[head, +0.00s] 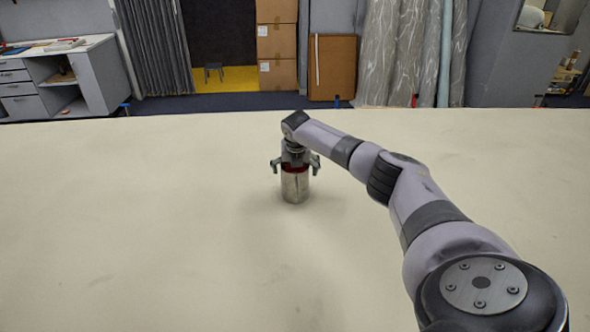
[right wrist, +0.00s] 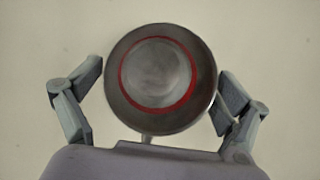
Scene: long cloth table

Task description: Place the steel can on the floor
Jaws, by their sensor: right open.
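The steel can (head: 295,187) stands upright on the cloth table (head: 130,220), near the middle of the head view. It is silver with a red band near its top. My right gripper (head: 295,166) points straight down over the can, with its fingers spread on either side. In the right wrist view the can's round top (right wrist: 160,80) with a red ring sits between the open fingers of my right gripper (right wrist: 160,95). Gaps show between fingers and can. My left gripper is not in view.
The table around the can is bare. Beyond its far edge lie a dark floor strip (head: 220,101), stacked cardboard boxes (head: 277,45), a white desk (head: 55,75) at left, and wrapped rolls (head: 400,50) at the back.

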